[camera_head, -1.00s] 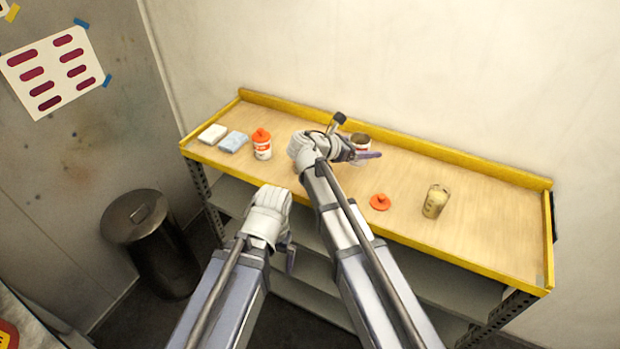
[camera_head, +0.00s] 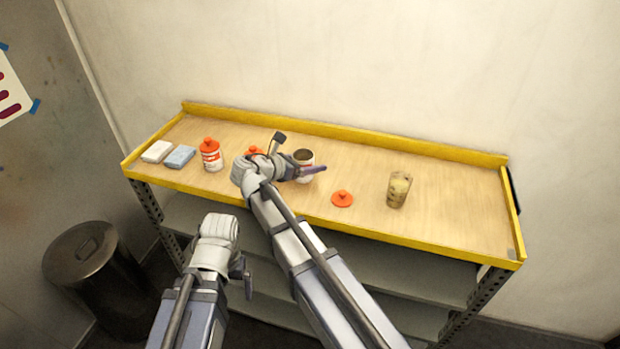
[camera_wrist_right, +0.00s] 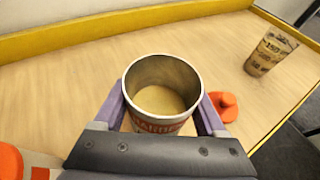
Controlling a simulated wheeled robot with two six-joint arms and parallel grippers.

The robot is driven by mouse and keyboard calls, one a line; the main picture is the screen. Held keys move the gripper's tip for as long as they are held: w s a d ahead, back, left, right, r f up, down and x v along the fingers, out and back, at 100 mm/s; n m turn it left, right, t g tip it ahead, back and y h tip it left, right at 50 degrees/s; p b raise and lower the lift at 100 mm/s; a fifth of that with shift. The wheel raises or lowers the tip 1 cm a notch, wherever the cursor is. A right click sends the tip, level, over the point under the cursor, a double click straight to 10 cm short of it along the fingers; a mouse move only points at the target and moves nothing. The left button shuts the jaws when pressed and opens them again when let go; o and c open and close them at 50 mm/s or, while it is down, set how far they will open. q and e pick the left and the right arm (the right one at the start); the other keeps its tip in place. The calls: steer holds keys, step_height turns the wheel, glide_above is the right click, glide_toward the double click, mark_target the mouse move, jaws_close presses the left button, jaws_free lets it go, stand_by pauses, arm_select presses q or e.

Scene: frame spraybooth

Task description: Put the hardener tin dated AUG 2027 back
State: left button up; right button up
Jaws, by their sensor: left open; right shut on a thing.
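My right gripper (camera_head: 308,172) is shut on an open, lidless tin (camera_head: 303,158) over the bench. The right wrist view shows a finger on either side of this tin (camera_wrist_right: 160,122), with pale contents inside and part of a red-lettered label. I cannot tell if its base touches the bench. A white tin with an orange cap (camera_head: 211,156) stands left of it. Another orange-capped tin (camera_head: 255,151) is mostly hidden behind my right gripper. No date is readable. My left gripper (camera_head: 246,276) is open and empty, in front of the bench.
A loose orange cap (camera_head: 342,199) lies right of the held tin. A stained, marked cup (camera_head: 398,190) stands further right. White and blue pads (camera_head: 180,157) lie at the left end. The yellow rim (camera_head: 350,132) edges the bench. A bin (camera_head: 85,255) stands on the floor.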

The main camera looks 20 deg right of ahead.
steer(key=shift+f+b, duration=1.8)
steer(key=shift+b, duration=0.05)
steer(key=shift+f, duration=0.2)
steer(key=o, duration=1.5)
steer(key=shift+r, duration=0.15)
